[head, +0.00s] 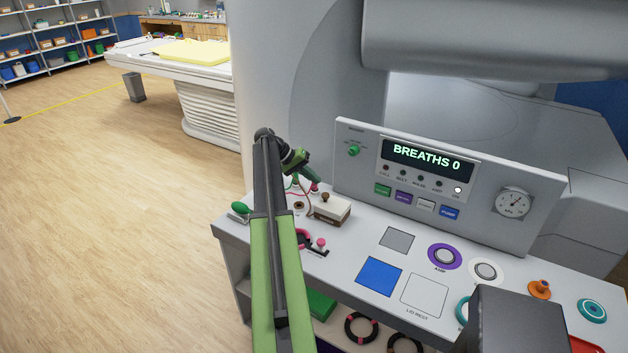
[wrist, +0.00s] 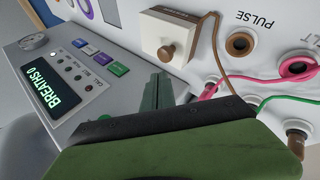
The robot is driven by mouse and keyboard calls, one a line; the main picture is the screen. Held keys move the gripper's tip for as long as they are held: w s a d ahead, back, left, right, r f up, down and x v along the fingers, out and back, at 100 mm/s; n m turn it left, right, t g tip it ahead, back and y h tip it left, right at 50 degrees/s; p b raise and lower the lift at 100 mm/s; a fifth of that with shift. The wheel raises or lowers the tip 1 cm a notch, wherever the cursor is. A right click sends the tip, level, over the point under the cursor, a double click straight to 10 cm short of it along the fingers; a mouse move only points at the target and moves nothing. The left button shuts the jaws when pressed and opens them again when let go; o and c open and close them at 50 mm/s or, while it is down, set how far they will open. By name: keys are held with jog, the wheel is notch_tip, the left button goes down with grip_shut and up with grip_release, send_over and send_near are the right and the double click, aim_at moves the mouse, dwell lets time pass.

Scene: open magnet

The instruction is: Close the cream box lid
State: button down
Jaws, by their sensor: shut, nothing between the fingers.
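The cream box (head: 334,208) stands on the console's left part, beside the panel foot. Its cream lid carries a brown knob (head: 325,197); below it a dark brown front shows. In the wrist view the cream lid (wrist: 175,27) is at the top centre, with its knob (wrist: 167,51) facing me. The lid looks flat over the box, but I cannot tell whether it is fully down. In the wrist view my shut fingers (wrist: 158,88) point towards the lid, apart from the knob.
Coloured cables (wrist: 250,82) run to sockets beside the box. A green knob (head: 239,207) and a pink-ringed lever (head: 312,243) lie near. The upright display panel (head: 450,180) rises behind. A blue square (head: 380,276) and a white lid-rest square (head: 424,295) lie clear to the right.

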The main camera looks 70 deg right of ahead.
jog(key=w+a+r+p, duration=0.2)
jog(key=w+r, duration=0.1)
jog(key=w, duration=0.5)
jog(key=shift+w+a, duration=0.15)
